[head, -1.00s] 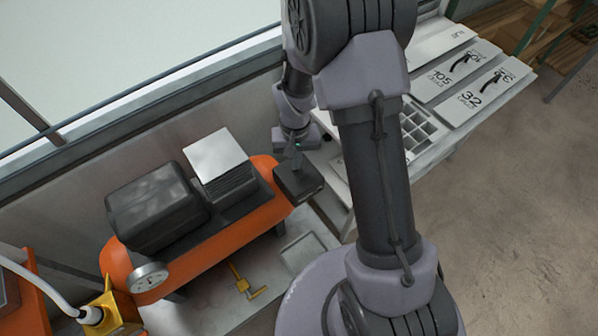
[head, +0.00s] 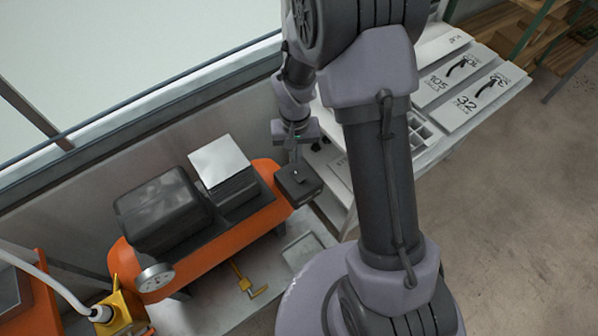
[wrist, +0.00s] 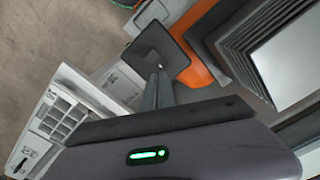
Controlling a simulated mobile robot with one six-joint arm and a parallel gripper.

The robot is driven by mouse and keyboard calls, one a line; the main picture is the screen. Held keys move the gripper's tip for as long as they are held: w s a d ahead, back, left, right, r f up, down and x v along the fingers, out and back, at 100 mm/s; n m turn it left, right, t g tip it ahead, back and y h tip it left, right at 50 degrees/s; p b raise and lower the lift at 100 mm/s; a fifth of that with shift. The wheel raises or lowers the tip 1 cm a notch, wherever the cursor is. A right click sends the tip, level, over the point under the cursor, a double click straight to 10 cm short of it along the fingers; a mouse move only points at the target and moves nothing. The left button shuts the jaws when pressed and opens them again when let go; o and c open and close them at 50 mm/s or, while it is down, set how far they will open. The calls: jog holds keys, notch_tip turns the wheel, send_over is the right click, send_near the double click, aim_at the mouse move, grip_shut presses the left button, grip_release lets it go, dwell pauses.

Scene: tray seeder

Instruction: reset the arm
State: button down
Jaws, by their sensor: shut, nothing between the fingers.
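My arm rises through the middle of the head view and bends down to my gripper (head: 295,164) left of centre. The gripper points down just above or in front of a dark square box (head: 300,186) at the right end of an orange compressor tank (head: 208,247). In the wrist view my gripper's fingers (wrist: 158,80) are together and empty, with the dark box (wrist: 150,40) beyond their tips. I cannot tell whether they touch it.
Seed plates (head: 488,96) marked 105 and 32 and a white compartment tray (head: 424,131) lie on the bench to the right. The wall and window ledge run close behind the compressor. A yellow valve (head: 247,282) is below the tank. Open floor (head: 510,230) lies at right.

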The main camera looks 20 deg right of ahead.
jog(key=shift+r, duration=0.3)
jog(key=s+a+r+m+t+b, duration=0.1)
jog(key=s+r+t+b, duration=0.1)
jog(key=s+r+b, duration=0.3)
jog(key=s+r+t+b, duration=0.1)
jog(key=r+b, duration=0.2)
jog(key=r, duration=0.3)
jog(key=s+a+r+t+y+b, duration=0.1)
jog(key=s+r+b, duration=0.1)
jog(key=s, duration=0.4)
jog(key=s+a+r+m+t+y+b, duration=0.1)
jog(key=s+a+b, duration=0.1)
jog(key=s, duration=0.5)
jog(key=shift+r+t+b, duration=0.3)
jog(key=shift+r+t, duration=0.1)
